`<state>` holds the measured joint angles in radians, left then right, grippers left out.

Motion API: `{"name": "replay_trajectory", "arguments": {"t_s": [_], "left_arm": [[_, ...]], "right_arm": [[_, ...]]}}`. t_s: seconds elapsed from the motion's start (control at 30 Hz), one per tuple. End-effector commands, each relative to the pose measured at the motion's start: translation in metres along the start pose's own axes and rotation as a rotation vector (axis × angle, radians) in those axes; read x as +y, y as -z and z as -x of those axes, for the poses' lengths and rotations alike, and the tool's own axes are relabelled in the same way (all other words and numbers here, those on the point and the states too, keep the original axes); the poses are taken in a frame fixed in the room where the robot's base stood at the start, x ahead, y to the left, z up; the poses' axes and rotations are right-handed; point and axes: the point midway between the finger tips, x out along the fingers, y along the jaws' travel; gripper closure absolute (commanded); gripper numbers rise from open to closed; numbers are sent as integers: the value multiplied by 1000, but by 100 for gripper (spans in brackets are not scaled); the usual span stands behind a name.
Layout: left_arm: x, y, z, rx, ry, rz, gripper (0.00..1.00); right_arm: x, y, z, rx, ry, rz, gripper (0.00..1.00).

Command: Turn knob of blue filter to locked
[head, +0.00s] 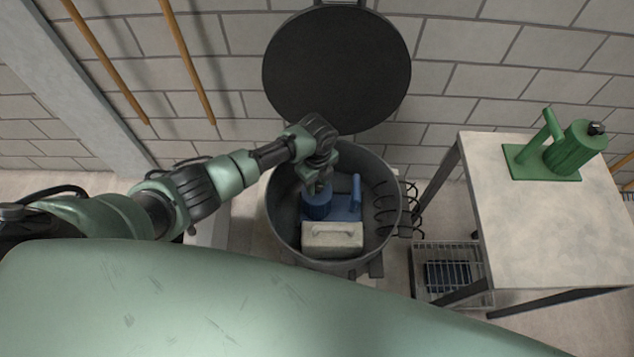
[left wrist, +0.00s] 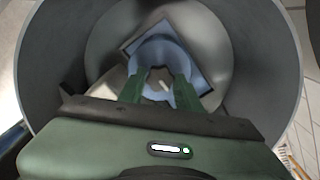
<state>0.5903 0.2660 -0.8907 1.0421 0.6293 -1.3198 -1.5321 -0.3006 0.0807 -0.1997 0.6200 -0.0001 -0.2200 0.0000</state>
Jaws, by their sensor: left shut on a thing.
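The blue filter (head: 318,207) stands inside a round grey drum. It has a squat round body and an upright blue handle (head: 357,190) on its right side. My left gripper (head: 321,183) reaches down into the drum from above and is over the top of the filter. In the left wrist view its two green fingers (left wrist: 160,76) are shut on the filter's knob, and a small pale part (left wrist: 160,86) shows between them. The filter's blue top (left wrist: 158,47) shows around the fingertips. The fingers hide most of the knob, so its locked or unlocked setting cannot be read. My right gripper is out of view.
The drum's rim (head: 398,218) surrounds my left gripper, and its dark round lid (head: 337,70) stands open behind. A pale block with a handle (head: 332,240) sits at the drum's front. A table (head: 540,225) at right holds a green filter (head: 573,150). A wire basket (head: 452,272) stands below.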

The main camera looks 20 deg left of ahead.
Motion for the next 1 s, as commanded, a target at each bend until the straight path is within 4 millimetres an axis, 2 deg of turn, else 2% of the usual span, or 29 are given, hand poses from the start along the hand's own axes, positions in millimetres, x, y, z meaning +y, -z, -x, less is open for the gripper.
{"name": "replay_trajectory", "arguments": {"t_s": [0.2, 0.23, 0.3, 0.67, 0.77, 1.0], "left_arm": [[-1, -1, 1, -3, 3, 1, 100], [-1, -1, 1, -2, 3, 1, 61], [-1, -1, 1, -2, 3, 1, 45], [-1, 0, 4, 0, 2, 1, 45], [-1, -1, 15, -1, 4, 1, 45], [-1, -1, 56, -2, 5, 0, 45]], "right_arm": [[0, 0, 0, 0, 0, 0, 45], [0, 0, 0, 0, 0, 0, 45], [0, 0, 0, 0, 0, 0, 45], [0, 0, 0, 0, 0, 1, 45], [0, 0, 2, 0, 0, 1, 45], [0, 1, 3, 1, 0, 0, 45]]}}
